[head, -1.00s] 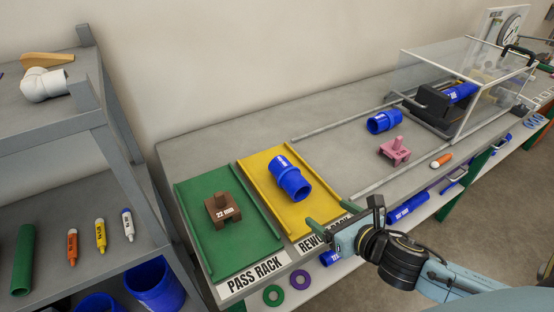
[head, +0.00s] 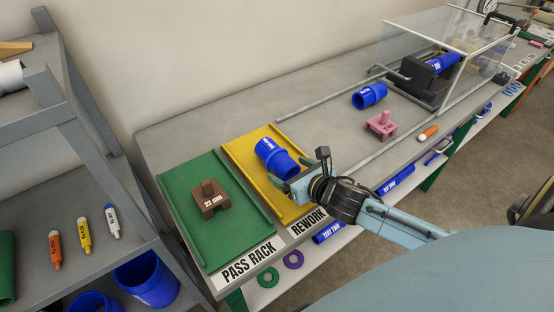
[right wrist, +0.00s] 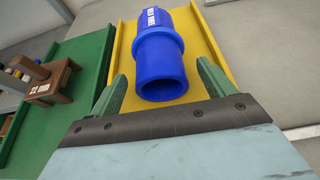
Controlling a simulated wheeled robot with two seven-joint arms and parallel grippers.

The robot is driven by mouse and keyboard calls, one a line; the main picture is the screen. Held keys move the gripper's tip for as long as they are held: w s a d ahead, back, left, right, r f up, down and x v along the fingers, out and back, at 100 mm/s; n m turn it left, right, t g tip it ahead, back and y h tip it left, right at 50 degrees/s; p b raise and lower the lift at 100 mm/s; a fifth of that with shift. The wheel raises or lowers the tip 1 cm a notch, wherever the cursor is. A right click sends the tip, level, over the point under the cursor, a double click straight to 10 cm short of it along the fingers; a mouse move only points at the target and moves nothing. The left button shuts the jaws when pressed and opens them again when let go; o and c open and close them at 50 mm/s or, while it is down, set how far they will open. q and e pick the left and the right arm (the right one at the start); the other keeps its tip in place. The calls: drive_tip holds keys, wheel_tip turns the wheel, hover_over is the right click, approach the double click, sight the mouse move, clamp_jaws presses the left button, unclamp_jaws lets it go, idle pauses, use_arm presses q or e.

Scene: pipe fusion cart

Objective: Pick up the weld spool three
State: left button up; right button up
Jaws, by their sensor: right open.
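A blue spool (head: 276,159) with a white label lies on the yellow rework rack (head: 245,160); its lettering is too small to read surely. In the right wrist view the same spool (right wrist: 160,55) lies with its open end toward me. My right gripper (head: 295,175) is open and empty at the near end of this spool. In the right wrist view its green fingers stand on either side of the spool's near end, with gaps. A second blue spool (head: 369,95) lies farther back on the bench. My left gripper is not in view.
A brown 22 mm block (head: 209,199) sits on the green pass rack (head: 235,237) to the left. A pink block (head: 381,125) and an orange marker (head: 428,132) lie to the right. A clear guarded machine (head: 430,75) stands at the back right.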

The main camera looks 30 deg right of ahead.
sight(281, 156)
drive_tip(key=x, duration=0.4)
drive_tip(key=shift+w+r, duration=0.1)
drive_tip(key=shift+r, duration=0.1)
drive_tip(key=shift+w+f, duration=0.15)
drive_tip(key=shift+w, duration=0.15)
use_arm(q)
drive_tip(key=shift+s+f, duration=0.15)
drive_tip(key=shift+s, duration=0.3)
